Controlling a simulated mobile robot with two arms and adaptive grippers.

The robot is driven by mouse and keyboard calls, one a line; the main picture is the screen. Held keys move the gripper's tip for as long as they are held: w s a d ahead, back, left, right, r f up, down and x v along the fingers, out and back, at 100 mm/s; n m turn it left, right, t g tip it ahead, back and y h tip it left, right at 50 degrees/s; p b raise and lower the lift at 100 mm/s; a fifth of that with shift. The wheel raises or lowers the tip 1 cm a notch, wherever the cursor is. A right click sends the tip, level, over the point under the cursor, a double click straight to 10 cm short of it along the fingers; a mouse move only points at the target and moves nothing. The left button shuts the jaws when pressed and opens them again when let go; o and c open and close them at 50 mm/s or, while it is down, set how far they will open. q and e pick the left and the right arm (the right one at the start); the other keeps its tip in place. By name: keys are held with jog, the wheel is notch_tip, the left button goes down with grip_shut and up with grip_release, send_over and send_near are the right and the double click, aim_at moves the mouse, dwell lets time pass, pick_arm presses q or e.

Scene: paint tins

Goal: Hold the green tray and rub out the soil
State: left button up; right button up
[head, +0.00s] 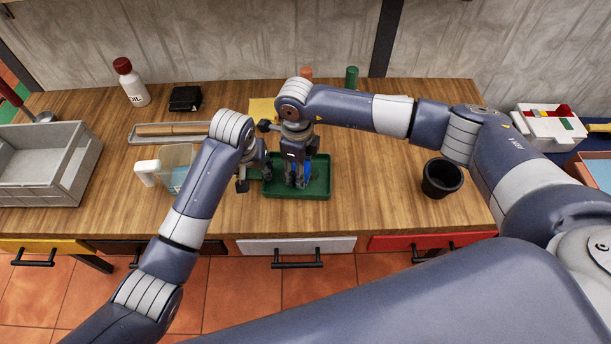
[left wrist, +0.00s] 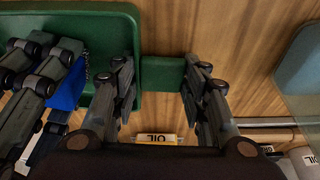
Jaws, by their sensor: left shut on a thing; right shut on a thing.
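The green tray (head: 321,188) lies on the wooden table at the front middle, and part of it shows in the left wrist view (left wrist: 70,14). My left gripper (head: 262,173) is at the tray's left side; in the left wrist view its fingers (left wrist: 160,76) are shut on the green handle that sticks out from the tray.
A clear jug (head: 178,160) stands left of my left gripper, and a black pot (head: 442,178) stands to the right. A grey crate (head: 85,170), an oil bottle (head: 133,88) and a black box (head: 185,98) are at the left. The table between tray and pot is clear.

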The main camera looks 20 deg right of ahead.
aim_at(313, 177)
jog(key=shift+w+r, duration=0.15)
jog(key=shift+r, duration=0.05)
jog(key=shift+f, duration=0.25)
jog(key=shift+s+d+r, duration=0.1)
jog(key=shift+s+d, duration=0.1)
jog(key=shift+d, duration=0.4)
jog(key=shift+s+d+r, duration=0.1)
jog(key=shift+s+d, duration=0.15)
jog(key=shift+d, duration=0.3)
jog(key=shift+s+d+r, duration=0.1)
jog(key=shift+s+d, duration=0.1)
jog(key=shift+d, duration=0.4)
jog(key=shift+f, duration=0.3)
jog(key=shift+r, duration=0.1)
jog(key=shift+r, duration=0.15)
